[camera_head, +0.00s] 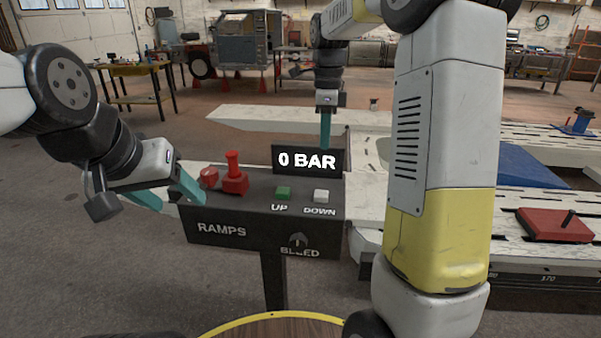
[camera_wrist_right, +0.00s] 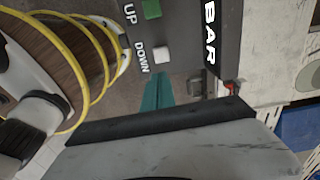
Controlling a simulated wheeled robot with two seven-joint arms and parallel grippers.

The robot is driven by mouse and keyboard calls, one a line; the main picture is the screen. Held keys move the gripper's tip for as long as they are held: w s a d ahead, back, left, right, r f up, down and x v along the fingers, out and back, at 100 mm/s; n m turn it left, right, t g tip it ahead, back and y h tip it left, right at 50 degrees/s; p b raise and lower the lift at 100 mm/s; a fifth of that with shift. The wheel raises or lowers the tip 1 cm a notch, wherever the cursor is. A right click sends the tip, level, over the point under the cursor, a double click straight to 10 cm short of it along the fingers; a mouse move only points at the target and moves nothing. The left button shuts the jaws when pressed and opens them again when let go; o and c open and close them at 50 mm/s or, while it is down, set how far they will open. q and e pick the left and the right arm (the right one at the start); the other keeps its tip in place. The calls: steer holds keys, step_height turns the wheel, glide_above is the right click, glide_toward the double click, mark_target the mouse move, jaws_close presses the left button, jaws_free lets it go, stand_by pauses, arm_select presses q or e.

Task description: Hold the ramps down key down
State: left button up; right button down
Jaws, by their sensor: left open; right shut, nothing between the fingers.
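The ramps control box (camera_head: 223,231) stands on a post, with a white DOWN key (camera_head: 321,196) and a green UP key (camera_head: 283,193) on top. The DOWN key also shows in the right wrist view (camera_wrist_right: 162,54), uncovered. My right gripper (camera_head: 325,146) is shut and empty, pointing down by the top edge of the display, which seems to hide its tips. In the right wrist view its teal fingers (camera_wrist_right: 158,82) appear beside the DOWN key, apart from it. My left gripper (camera_head: 181,205) is open at the box's left end.
The display (camera_head: 308,160) reads 0 BAR at the back of the box. A red plunger (camera_head: 235,181) and a red button (camera_head: 208,176) stand at its left, and a BLEED knob (camera_head: 298,240) is on its front. White ramps (camera_head: 250,118) lie behind.

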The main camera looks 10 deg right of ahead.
mark_target(321, 193)
steer(key=shift+w+a, duration=0.1)
steer(key=shift+w, duration=0.15)
steer(key=shift+f, duration=0.1)
step_height(321, 193, down, 14)
stand_by(0.5)
steer(key=shift+f, duration=0.1)
